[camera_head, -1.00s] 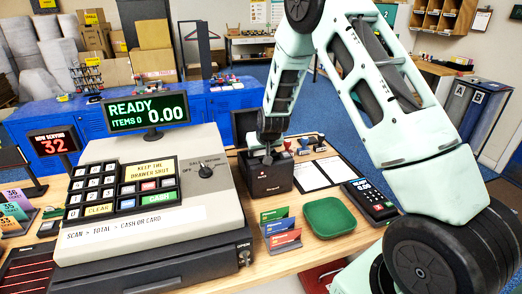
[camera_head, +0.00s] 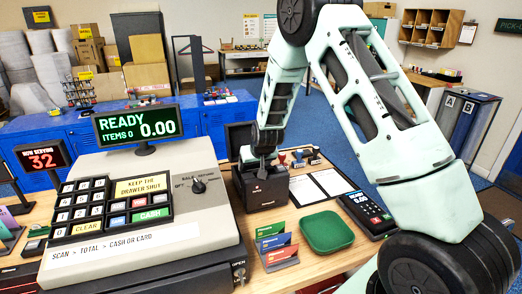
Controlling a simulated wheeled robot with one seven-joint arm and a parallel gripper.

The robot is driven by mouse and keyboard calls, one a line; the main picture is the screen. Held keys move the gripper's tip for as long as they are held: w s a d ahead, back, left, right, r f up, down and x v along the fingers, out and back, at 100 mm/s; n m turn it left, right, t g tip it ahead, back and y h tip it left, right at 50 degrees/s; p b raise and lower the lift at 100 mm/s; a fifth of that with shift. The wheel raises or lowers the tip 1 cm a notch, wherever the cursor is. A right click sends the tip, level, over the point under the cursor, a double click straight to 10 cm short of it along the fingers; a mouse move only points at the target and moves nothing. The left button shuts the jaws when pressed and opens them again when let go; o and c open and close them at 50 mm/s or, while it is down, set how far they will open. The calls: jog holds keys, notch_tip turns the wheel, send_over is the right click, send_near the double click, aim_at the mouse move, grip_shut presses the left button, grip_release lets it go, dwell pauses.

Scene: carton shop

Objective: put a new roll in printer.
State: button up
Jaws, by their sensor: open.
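The printer (camera_head: 264,192) is a small black box on the wooden counter, right of the cash register. A dark upright panel stands behind it; I cannot tell if it is the raised lid. My gripper (camera_head: 262,170) points down at the top of the printer, its tips at or just inside the upper opening. It is open, but the fingers are small and dark, and I cannot see what lies between them. The inside of the printer is hidden. I cannot make out a paper roll in this view.
The cash register (camera_head: 120,220) stands close on the left. A card holder (camera_head: 277,244), green tray (camera_head: 326,232) and card terminal (camera_head: 366,212) sit in front and to the right. White sheets (camera_head: 318,186) and several stamps (camera_head: 298,158) lie beside the printer. Blue lockers (camera_head: 60,140) stand behind.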

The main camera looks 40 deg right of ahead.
jog(key=v, duration=1.7)
jog(key=shift+r+b, duration=0.2)
jog(key=shift+b, duration=0.2)
